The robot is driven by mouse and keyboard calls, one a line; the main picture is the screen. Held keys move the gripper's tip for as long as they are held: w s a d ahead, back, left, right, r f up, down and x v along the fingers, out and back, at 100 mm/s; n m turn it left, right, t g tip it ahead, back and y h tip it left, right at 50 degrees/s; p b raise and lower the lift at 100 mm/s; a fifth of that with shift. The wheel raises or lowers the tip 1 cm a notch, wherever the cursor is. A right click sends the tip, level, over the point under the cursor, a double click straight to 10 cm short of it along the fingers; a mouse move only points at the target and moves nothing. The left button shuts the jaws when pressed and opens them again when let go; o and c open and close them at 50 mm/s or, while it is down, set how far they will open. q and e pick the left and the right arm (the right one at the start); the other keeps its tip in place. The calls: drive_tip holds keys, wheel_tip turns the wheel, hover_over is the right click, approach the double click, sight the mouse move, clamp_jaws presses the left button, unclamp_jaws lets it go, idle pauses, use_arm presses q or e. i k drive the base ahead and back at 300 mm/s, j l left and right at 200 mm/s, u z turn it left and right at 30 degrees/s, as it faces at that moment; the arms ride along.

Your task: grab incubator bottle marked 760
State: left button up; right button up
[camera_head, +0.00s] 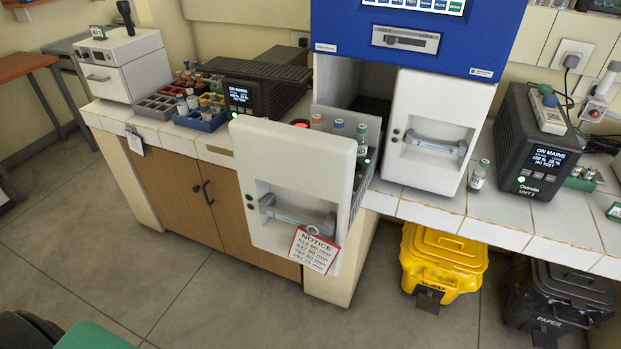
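The incubator (420,40) is blue above, with white drawers below. Its left drawer (285,190) is pulled out towards me, and its right drawer (432,130) is in. Small bottles stand in the open drawer: one with an orange cap (317,120), one with a blue cap (338,126) and one with a green cap (362,138). Another green-capped bottle (479,175) stands on the counter right of the right drawer. Bottle numbers are too small to read, so I cannot tell which is marked 760. Neither of my grippers is in view.
A notice (314,250) hangs from the left drawer's handle. Coloured racks with several bottles (200,121) stand left on the tiled counter (462,213). Black power units (535,145) stand on both sides. A yellow bin (442,262) and a black bin (560,300) are below.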

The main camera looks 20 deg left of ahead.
sight(191, 99)
drive_tip(key=i+j, duration=0.1)
drive_tip(key=j, duration=0.35)
drive_tip(key=i+j+u, duration=0.1)
drive_tip(key=j, duration=0.3)
drive_tip(key=i+j, duration=0.1)
drive_tip(key=j, duration=0.35)
drive_tip(key=i+j+u, duration=0.1)
drive_tip(key=j, duration=0.3)
drive_tip(key=i+j, duration=0.15)
drive_tip(key=j, duration=0.25)
drive_tip(key=i+j+u, duration=0.15)
drive_tip(key=j, duration=0.25)
drive_tip(key=i+j, duration=0.15)
drive_tip(key=j, duration=0.25)
drive_tip(key=i+j+u, duration=0.1)
drive_tip(key=j, duration=0.3)
drive_tip(key=i, duration=0.05)
